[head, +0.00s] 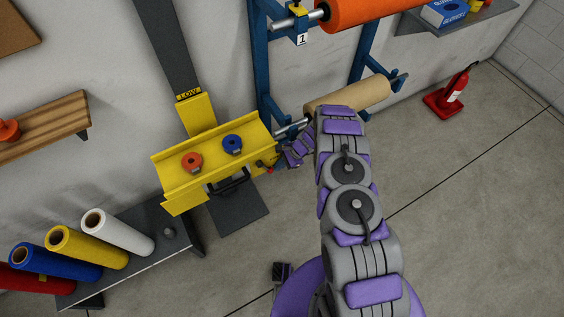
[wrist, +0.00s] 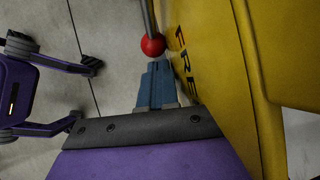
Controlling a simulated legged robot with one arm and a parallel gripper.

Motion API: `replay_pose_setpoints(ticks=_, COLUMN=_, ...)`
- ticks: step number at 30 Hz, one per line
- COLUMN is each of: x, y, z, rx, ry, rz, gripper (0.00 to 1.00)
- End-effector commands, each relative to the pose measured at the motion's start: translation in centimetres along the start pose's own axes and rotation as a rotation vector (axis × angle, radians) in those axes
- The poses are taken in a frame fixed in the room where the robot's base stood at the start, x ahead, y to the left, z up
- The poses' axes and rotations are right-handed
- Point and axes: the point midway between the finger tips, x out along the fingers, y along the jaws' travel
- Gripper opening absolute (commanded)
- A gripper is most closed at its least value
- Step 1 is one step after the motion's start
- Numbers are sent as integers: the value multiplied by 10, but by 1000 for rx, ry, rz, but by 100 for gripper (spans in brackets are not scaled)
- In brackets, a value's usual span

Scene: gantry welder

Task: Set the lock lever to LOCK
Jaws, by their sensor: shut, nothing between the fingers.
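The lock lever shows in the wrist view as a grey rod (wrist: 149,15) ending in a red ball knob (wrist: 152,45). It stands beside the yellow carriage side (wrist: 215,60), which carries black letters reading "FRE", the rest cut off. My gripper (wrist: 157,68) is shut and empty, its blue fingertips just below the red knob in the picture. I cannot tell if they touch it. In the head view the yellow carriage (head: 228,150) is at centre left, with a small red spot of the lever (head: 270,170) at its right end, next to my gripper. No LOCK label is readable.
On the carriage sit an orange spool (head: 192,162) and a blue spool (head: 232,144). A blue rack (head: 262,60) with rolls stands behind my arm. A low bench (head: 150,240) with coloured rolls is at lower left.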

Motion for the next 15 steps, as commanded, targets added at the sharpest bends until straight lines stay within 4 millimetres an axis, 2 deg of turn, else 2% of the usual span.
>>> replay_pose_setpoints(ticks=5, x=15, y=8, z=4, rx=-1, ry=-5, rz=0, gripper=0)
replay_pose_setpoints(ticks=15, x=35, y=10, z=11, rx=-1, ry=1, rz=0, gripper=0)
